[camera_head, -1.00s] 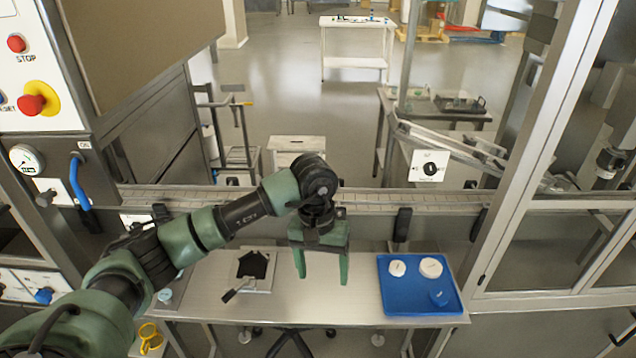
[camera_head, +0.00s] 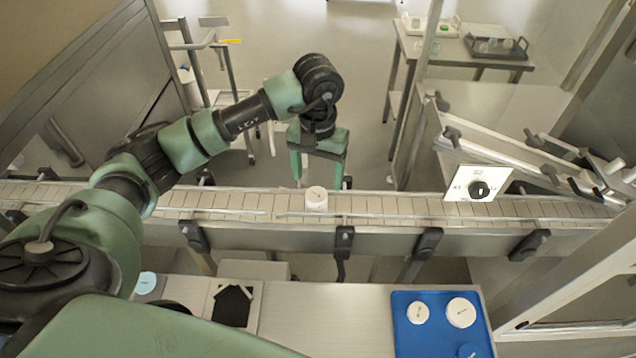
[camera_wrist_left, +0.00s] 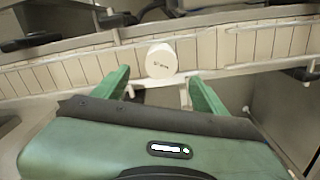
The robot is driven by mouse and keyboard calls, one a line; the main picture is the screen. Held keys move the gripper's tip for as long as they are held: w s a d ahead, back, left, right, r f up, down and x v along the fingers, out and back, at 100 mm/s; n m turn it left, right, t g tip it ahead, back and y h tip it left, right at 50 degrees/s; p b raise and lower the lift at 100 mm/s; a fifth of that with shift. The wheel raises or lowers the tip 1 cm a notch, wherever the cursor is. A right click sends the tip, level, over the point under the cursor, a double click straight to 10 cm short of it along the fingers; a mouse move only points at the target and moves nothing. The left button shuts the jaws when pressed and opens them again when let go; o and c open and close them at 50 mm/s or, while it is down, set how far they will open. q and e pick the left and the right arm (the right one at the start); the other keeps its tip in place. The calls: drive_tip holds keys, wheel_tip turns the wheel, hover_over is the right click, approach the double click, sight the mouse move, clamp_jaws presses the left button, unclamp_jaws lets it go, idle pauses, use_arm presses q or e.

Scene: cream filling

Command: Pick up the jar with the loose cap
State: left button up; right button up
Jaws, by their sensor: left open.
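A white jar (camera_head: 316,200) with a round white cap stands upright on the conveyor. Whether its cap is loose cannot be told. My left gripper (camera_head: 318,178) is open, fingers pointing down, at the conveyor just behind the jar in the head view. In the left wrist view the jar (camera_wrist_left: 161,60) shows just beyond the gap between the open green fingers (camera_wrist_left: 160,86), and nothing is held. My right gripper is not in view.
The conveyor (camera_head: 400,206) runs across the middle, with a front rail and black clamps. A blue tray (camera_head: 405,340) with white lidded items (camera_head: 461,312) sits on the steel table.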

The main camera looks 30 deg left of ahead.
sight(317, 195)
use_arm(q)
drive_tip(key=shift+s+f+p, duration=0.25)
drive_tip(key=shift+f+p, duration=0.4)
drive_tip(key=shift+f, duration=0.6)
wheel_tip(317, 195, down, 4)
drive_tip(key=p, duration=0.2)
drive_tip(key=shift+s+f+p, duration=0.15)
drive_tip(key=shift+p, duration=0.25)
drive_tip(key=shift+f, duration=0.4)
drive_tip(key=shift+c, duration=0.5)
drive_tip(key=c, duration=1.4)
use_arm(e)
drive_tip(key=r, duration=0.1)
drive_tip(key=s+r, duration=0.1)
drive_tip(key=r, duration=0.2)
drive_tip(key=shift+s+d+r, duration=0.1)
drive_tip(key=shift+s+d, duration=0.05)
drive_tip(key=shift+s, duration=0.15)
use_arm(q)
drive_tip(key=shift+r, duration=0.1)
